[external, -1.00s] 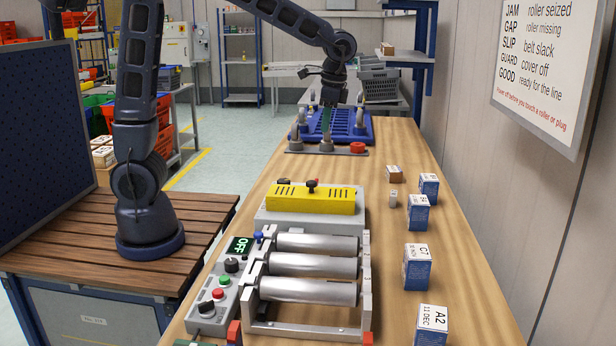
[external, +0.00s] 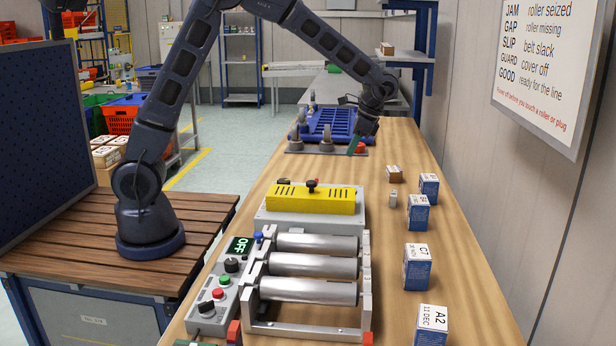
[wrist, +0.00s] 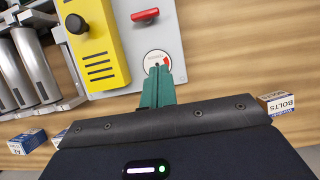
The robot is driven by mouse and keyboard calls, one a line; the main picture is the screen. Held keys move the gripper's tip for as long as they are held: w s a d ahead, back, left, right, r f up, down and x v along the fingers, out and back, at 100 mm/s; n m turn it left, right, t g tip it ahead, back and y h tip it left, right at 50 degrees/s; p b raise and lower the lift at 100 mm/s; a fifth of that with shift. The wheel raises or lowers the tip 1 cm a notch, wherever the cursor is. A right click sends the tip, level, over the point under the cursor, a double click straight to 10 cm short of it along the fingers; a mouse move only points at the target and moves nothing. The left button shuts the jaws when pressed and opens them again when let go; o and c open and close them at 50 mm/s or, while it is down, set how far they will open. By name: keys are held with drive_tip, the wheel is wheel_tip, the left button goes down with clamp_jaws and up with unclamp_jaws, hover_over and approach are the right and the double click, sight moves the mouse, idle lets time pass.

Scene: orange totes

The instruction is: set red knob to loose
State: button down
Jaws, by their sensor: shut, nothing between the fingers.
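A red bar-shaped knob (wrist: 145,15) sits on a grey plate (wrist: 112,18) at the top of the wrist view, beside the yellow slotted cover (wrist: 92,45). Its setting marks are too small to read. A round dial (wrist: 156,60) with a red sector is on the same plate. My gripper (wrist: 159,70) is shut and empty, its green fingers overlapping the lower part of the dial in the picture, apart from the knob.
Steel rollers (external: 317,266) stand in front of the yellow cover, with a control box (external: 218,300) to their left. Small boxes (external: 417,265) line the right side of the table. A blue crate (external: 333,124) and pipe fittings (external: 325,138) are at the far end.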

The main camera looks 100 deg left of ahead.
drive_tip(key=x, duration=1)
drive_tip(key=shift+s+r, duration=0.1)
drive_tip(key=shift+s, duration=1.9)
